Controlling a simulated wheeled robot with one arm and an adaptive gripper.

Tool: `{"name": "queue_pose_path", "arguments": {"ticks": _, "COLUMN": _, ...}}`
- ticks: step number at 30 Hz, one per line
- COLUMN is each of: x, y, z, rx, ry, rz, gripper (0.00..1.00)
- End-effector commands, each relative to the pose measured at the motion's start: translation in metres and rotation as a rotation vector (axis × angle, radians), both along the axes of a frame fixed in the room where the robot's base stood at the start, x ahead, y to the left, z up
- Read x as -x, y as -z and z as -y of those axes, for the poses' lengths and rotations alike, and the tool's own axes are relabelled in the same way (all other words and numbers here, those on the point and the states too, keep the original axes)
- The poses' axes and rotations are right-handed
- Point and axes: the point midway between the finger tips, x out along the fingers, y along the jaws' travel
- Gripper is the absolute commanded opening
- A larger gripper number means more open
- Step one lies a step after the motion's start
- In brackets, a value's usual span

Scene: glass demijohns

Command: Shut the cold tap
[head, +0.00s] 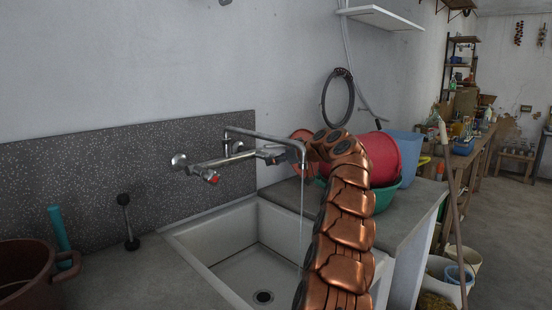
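The mixer tap (235,158) is on the speckled splashback above the white sink (215,232). Its left handle (211,177) has a red mark. The right-hand handle, the cold tap (270,155), is a dark shape at the right end of the body, partly hidden. A thin stream of water (301,205) falls from the spout into the sink. My copper arm rises from the lower right and bends left at the top, close to the spout and the right handle. My gripper (301,160) is mostly hidden there; I cannot tell whether it touches the handle or how its fingers stand.
Red and green basins (385,196) and a blue container (405,150) stand right of the sink. A plunger-like tool (128,222), a teal cylinder (59,228) and a brown pot (28,277) are at left. Buckets (441,280) and a leaning pole (452,200) stand at right.

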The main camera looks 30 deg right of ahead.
Motion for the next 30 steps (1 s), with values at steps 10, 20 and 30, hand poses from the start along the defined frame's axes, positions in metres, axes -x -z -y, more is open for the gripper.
{"name": "queue_pose_path", "arguments": {"ticks": 10, "x": -0.013, "y": 0.0052, "z": -0.001, "rx": -0.001, "ry": 0.003, "rz": 0.001, "gripper": 0.68}}
{"name": "queue_pose_path", "arguments": {"ticks": 20, "x": -0.0134, "y": 0.0055, "z": -0.0014, "rx": -0.001, "ry": 0.002, "rz": 0.002, "gripper": 0.6}}
{"name": "queue_pose_path", "arguments": {"ticks": 30, "x": -0.0135, "y": 0.0055, "z": -0.0016, "rx": -0.001, "ry": 0.001, "rz": 0.002, "gripper": 0.25}}
